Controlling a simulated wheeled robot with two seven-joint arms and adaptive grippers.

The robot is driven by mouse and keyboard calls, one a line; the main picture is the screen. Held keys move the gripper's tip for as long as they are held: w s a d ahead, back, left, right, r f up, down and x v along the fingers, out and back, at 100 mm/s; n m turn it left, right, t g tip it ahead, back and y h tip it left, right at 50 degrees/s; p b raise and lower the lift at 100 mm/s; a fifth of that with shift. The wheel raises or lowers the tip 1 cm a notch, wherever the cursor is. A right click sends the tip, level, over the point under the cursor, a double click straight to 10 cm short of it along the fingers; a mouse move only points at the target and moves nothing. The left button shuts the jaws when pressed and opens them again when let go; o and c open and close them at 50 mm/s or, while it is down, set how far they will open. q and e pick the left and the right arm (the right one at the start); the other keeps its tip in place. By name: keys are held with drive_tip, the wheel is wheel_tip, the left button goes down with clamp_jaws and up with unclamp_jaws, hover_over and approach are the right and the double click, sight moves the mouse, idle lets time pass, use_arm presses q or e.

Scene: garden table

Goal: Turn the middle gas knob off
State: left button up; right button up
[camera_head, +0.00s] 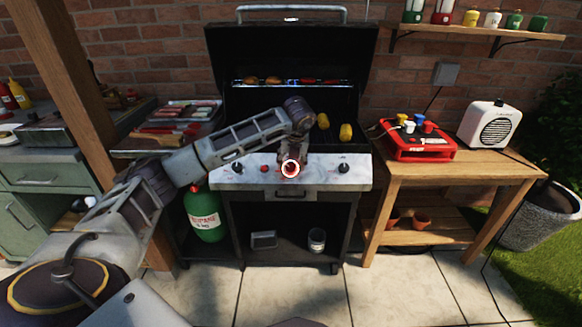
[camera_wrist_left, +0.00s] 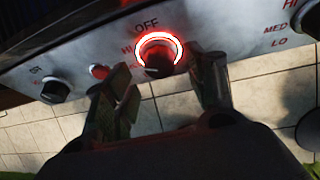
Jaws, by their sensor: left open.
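The middle gas knob (camera_head: 291,168) is on the pale front panel of the grill, with a glowing red ring around it. In the left wrist view the dark middle knob (camera_wrist_left: 158,63) sits below the printed word OFF, and I cannot tell clearly where its pointer stands. My left gripper (camera_head: 291,158) is in front of the panel at this knob. In the wrist view its open fingers (camera_wrist_left: 161,88) stand on either side of and just below the knob, with nothing gripped. My right gripper is not in view.
A left knob (camera_head: 238,168), a red button (camera_head: 264,168) and a right knob (camera_head: 343,167) share the panel (camera_head: 325,176). The grill lid (camera_head: 292,50) is up, with food inside. A green gas bottle (camera_head: 206,214) stands lower left; a wooden table (camera_head: 470,168) is at the right.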

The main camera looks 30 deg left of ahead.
sight(290, 168)
use_arm(q)
drive_tip(key=shift+x, duration=1.35)
drive_tip(key=shift+c, duration=0.3)
drive_tip(key=c, duration=1)
